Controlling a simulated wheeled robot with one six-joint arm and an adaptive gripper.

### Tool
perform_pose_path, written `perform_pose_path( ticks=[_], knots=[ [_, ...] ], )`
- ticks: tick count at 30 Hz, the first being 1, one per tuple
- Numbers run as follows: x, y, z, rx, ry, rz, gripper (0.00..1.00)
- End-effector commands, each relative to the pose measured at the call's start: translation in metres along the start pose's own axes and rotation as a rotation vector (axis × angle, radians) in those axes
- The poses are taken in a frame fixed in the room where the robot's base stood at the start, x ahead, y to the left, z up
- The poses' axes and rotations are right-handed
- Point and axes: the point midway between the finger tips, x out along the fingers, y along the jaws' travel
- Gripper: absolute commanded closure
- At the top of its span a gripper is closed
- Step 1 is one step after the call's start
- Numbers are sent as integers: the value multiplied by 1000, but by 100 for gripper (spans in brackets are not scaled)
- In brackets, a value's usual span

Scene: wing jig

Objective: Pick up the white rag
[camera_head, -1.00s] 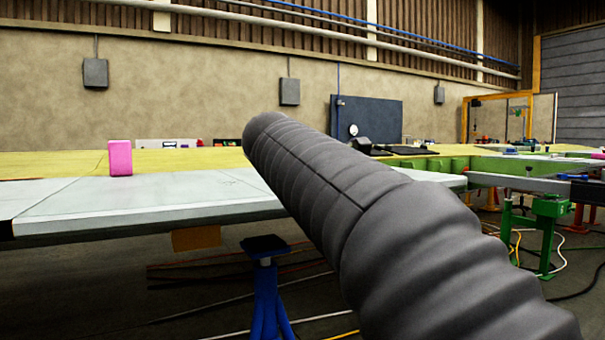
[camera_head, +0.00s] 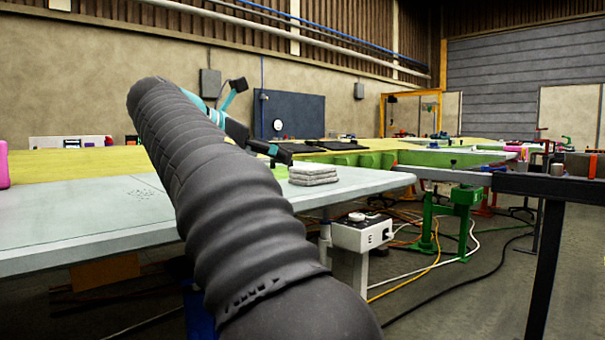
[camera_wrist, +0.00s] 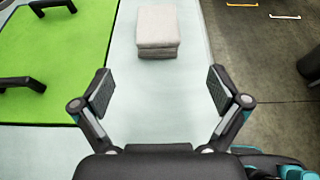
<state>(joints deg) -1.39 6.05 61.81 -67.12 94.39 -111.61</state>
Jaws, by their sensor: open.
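The white rag (camera_head: 313,173) is a folded, light grey-white stack lying on the pale wing panel near its right end in the head view. In the wrist view the rag (camera_wrist: 157,32) is at the top centre, ahead of my gripper and in line with the gap between its fingers. My gripper (camera_wrist: 160,92) is open, its two dark pads wide apart with only the pale panel between them. In the head view my gripper (camera_head: 280,155) is just left of the rag, partly hidden behind my own arm.
The pale wing panel (camera_head: 90,215) has free room around the rag. A green surface (camera_wrist: 45,60) with black handles borders it on the left in the wrist view; the floor drops away on the right. A pink block (camera_head: 3,165) stands far left. A dark bench (camera_head: 520,185) is at right.

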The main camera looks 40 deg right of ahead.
Motion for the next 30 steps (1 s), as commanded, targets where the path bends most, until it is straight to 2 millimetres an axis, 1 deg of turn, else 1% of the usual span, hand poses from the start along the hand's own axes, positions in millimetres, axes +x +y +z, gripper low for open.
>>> perform_pose_path(
  ticks=[2, 5, 9, 12, 15, 18, 23, 26, 30],
  knots=[
    [3, -1, 3, -5, -5, -7, 2],
    [16, -3, 5, -6, -7, -15, 2],
    [46, -6, 6, -3, -6, -26, 2],
    [65, -7, 7, -1, -6, -27, 2],
    [80, -7, 6, -1, -6, -27, 2],
    [89, -7, 6, -1, -6, -24, 2],
    [96, -7, 6, -2, -5, -22, 2],
    [107, -7, 6, -1, -6, -23, 2],
    [128, -8, 7, -2, -6, -23, 2]
  ],
)
